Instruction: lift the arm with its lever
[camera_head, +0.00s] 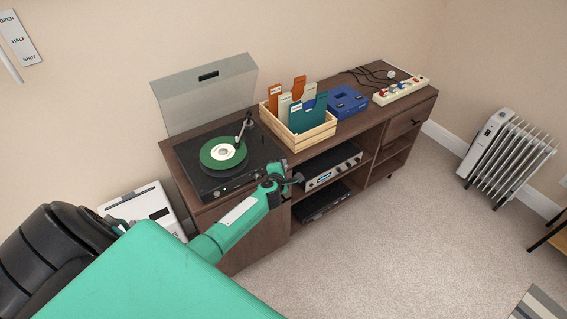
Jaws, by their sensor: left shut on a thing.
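The turntable (213,188) stands on the left end of the wooden cabinet, its smoky lid (205,90) up. A green record with a pale label (221,152) lies on the platter. The tonearm (243,129) reaches from the back right over the record; whether its tip touches the record is too small to tell. The lever cannot be made out. My left gripper (291,179) is at the turntable's front right corner, in front of the cabinet edge. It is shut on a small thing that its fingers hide. My right gripper is not in view.
A wooden crate (315,137) of record sleeves stands right of the turntable, then a blue case (347,103) and a power strip (402,91). An amplifier (333,167) is on the shelf below. A white heater (503,150) stands right.

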